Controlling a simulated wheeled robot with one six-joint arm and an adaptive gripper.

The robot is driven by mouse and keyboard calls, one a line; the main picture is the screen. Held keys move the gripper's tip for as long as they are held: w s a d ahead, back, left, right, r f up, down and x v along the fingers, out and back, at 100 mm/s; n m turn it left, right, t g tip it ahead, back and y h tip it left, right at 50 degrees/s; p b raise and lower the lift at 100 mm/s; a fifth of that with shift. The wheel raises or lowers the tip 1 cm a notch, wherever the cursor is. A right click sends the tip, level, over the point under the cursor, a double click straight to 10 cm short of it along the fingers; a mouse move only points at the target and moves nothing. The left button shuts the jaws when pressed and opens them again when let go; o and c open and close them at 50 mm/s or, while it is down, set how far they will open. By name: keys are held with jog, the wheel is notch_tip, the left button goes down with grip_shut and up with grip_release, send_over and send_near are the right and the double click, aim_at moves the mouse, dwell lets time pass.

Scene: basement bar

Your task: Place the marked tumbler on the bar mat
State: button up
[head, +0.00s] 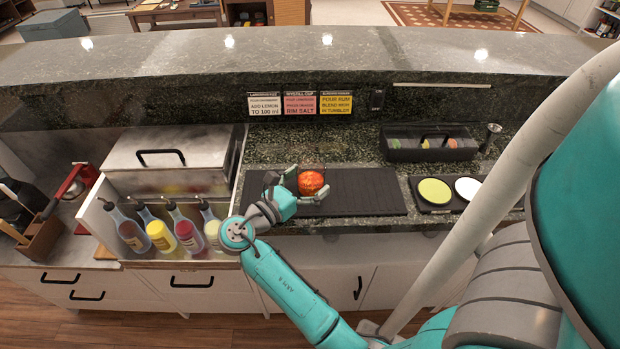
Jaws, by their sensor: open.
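A small round orange-red thing (311,184), apparently the marked tumbler, is on or just above the black bar mat (370,193). A faint clear rim seems to show above it; its base and any marking are too small to tell. My gripper (307,182) is open, reaching in from the left over the mat. One finger is behind the orange-red thing at its left and the other is in front of it at its right. I cannot tell whether the fingers touch it.
Several bottles (162,236) with pourers stand in a rail left of my arm, before a steel lidded bin (165,163). A black garnish caddy (400,150) stands behind right. A tray (430,208) with green and white discs lies right. The mat's right half is clear.

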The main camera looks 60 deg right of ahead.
jog(key=v, duration=1.1)
jog(key=shift+w+a, duration=0.15)
jog(key=shift+a, duration=0.1)
